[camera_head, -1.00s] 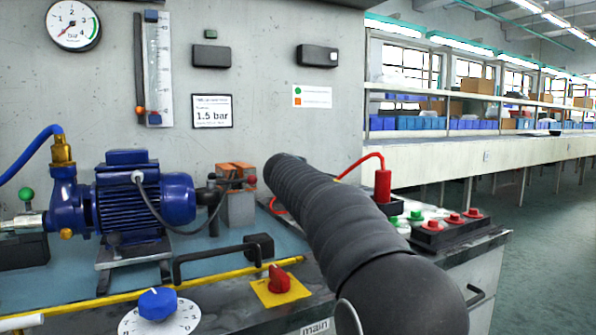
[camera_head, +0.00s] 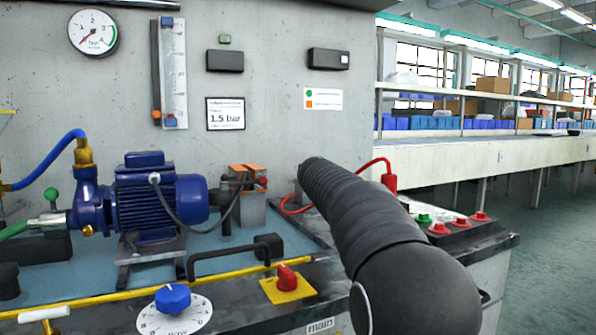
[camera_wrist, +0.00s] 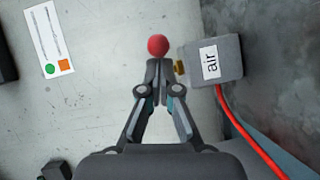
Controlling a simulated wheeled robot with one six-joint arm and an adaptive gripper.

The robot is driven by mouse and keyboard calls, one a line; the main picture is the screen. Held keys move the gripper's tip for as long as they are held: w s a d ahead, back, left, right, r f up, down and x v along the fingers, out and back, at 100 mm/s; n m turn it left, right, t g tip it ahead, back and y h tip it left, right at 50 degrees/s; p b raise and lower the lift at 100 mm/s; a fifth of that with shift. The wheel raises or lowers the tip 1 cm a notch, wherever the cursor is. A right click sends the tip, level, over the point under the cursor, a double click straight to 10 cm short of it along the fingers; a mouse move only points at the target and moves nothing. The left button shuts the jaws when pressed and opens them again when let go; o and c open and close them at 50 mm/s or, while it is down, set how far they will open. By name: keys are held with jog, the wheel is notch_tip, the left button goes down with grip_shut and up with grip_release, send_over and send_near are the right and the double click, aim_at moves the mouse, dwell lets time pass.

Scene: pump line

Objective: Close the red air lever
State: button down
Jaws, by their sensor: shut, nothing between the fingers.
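The red ball knob (camera_wrist: 158,45) of the air lever is in the upper middle of the wrist view. It lies just beyond the tips of my gripper (camera_wrist: 157,68), whose fingers are shut and empty. I cannot tell whether the tips touch the knob. The lever's stem is hidden behind the fingers. A grey box labelled "air" (camera_wrist: 212,58) with a brass fitting is right of the knob. A red hose (camera_wrist: 245,130) runs from it. In the head view my dark arm covers the gripper, the knob and the air box; part of the red hose (camera_head: 375,162) shows.
A blue pump (camera_head: 160,200) stands at the left on the bench. A black handle (camera_head: 230,258), a yellow pipe (camera_head: 130,300), a red switch (camera_head: 287,277) and a blue dial (camera_head: 172,298) are at the front. Red and green buttons (camera_head: 439,228) are right of my arm. A concrete wall (camera_head: 270,120) stands behind.

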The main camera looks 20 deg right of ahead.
jog(key=shift+w+d+p, duration=0.2)
jog(key=shift+w+d, duration=0.15)
jog(key=shift+d, duration=0.55)
jog(key=shift+w+d+p, duration=0.2)
jog(key=shift+w+d, duration=0.1)
jog(key=shift+d, duration=0.6)
jog(key=shift+w+d+p, duration=0.3)
jog(key=shift+w+d, duration=0.1)
jog(key=shift+w, duration=0.25)
jog(key=shift+w+d+p, duration=0.25)
jog(key=shift+w+d, duration=0.15)
jog(key=shift+w, duration=0.3)
